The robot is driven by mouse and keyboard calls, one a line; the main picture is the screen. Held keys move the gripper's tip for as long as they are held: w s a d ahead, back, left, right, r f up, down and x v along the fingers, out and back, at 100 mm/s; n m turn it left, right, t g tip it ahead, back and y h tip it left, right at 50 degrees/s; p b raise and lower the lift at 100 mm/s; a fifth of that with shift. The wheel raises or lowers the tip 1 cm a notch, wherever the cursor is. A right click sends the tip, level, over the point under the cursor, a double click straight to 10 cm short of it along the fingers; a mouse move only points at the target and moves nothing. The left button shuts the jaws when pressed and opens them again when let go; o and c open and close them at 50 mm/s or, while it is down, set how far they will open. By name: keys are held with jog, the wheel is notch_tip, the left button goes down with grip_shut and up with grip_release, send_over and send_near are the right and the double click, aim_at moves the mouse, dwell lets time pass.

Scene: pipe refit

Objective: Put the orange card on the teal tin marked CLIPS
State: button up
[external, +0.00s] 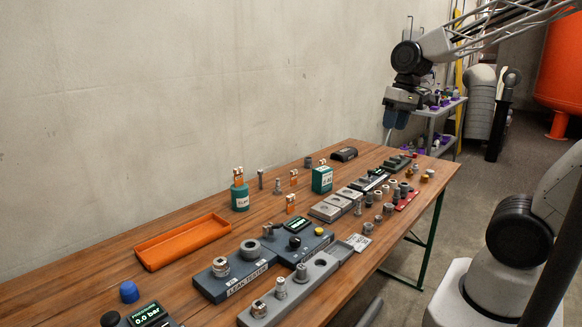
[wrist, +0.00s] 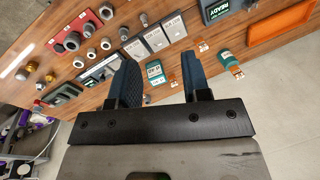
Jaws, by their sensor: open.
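The teal tin (external: 240,199) stands upright left of centre on the bench, its white label only partly readable. It also shows in the wrist view (wrist: 227,60). An orange-and-white card (external: 238,174) appears to stand upright on its top; the wrist view shows this card (wrist: 237,74) at the tin's top end. Similar orange cards stand apart at the front (external: 290,204) and farther back (external: 293,178). My gripper (external: 396,119) is open, high above the far right end of the bench, well away from the tin. Its two dark blue fingers (wrist: 160,68) have nothing visible between them.
A teal box (external: 322,181) stands right of the tin. An orange tray (external: 182,241) lies to the left. The leak tester (external: 248,283), grey blocks and several metal fittings crowd the front. A black case (external: 344,154) lies at the back. Bare wood surrounds the tin.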

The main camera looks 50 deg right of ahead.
jog(key=s+d+f+n+t+h, duration=0.1)
jog(key=s+d+n+h, duration=0.1)
jog(key=s, duration=0.6)
jog(key=shift+s+d+n, duration=0.2)
jog(key=shift+d+n, duration=0.25)
jog(key=shift+n, duration=0.05)
